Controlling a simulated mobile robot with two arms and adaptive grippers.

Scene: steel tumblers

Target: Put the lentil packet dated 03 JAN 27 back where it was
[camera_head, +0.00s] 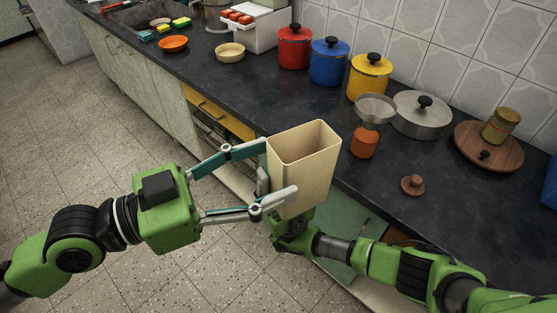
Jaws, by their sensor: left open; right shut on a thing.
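A tall beige bin (304,165) with an open top is in the middle of the head view, at the counter's front edge. My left gripper (277,170) is open, with its two fingers spread at the bin's left side; whether they touch it I cannot tell. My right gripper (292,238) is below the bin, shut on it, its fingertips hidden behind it. No packet with a readable date shows. The lower inside of the bin is hidden from this angle.
On the dark counter (453,222) stand red (294,47), blue (328,62) and yellow (369,76) canisters, a lidded steel pot (422,114), an orange jar (364,143) and a round wooden board (487,152). A small wooden lid (412,185) lies near the front. A yellow drawer (219,117) is open.

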